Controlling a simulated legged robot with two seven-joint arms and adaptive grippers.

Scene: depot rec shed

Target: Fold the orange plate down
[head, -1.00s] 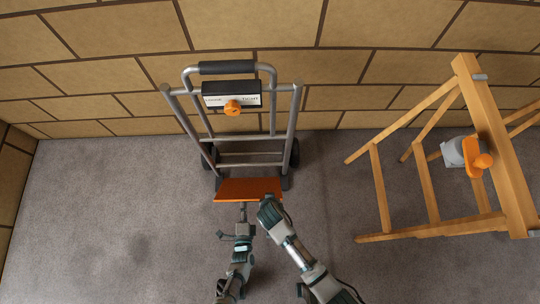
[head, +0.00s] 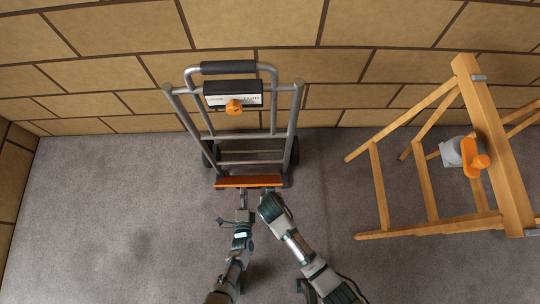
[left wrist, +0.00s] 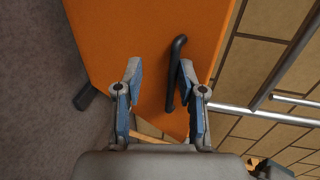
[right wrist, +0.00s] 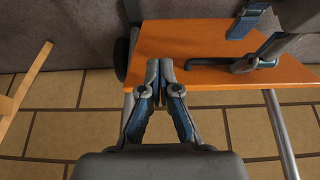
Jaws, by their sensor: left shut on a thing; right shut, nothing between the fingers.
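The orange plate (head: 248,182) is at the foot of a grey hand truck (head: 292,120) and shows as a narrow strip in the head view. It fills much of the left wrist view (left wrist: 135,25) and shows in the right wrist view (right wrist: 185,45). A black bar handle (left wrist: 174,85) is on its face. My right gripper (right wrist: 158,66) is shut and empty, in front of the plate's other side.
A dark box (head: 215,99) with an orange knob (head: 234,107) is on the truck's upper frame. A wooden frame (head: 485,140) holding a grey and orange part stands at right. A brick wall is behind; the grey floor at left is clear.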

